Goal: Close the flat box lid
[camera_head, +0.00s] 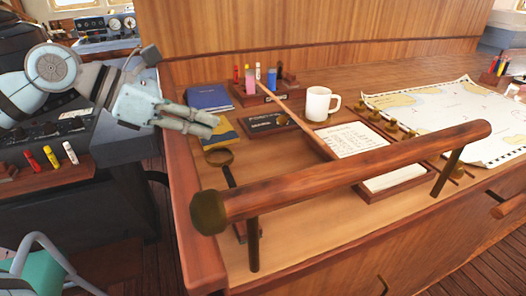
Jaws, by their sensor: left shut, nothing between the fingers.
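A flat wooden box (405,187) lies on the wooden chart desk, with a white printed sheet showing inside it. The front rail crosses in front of it and hides part of it. A thin brown slanting piece (290,116) rises from its left side towards the upper left; it looks like the open lid seen nearly edge-on, but I cannot tell for sure. My left gripper (214,126) is shut and empty. It appears over the left end of the desk, by the blue and yellow books, left of the box and apart from it. My right gripper is not in view.
A thick wooden rail (350,178) on posts runs along the desk's front. A white mug (319,104) stands behind the box. A blue book (209,97), a yellow book (222,135) and a magnifier (219,157) lie left. A chart (450,110) covers the right.

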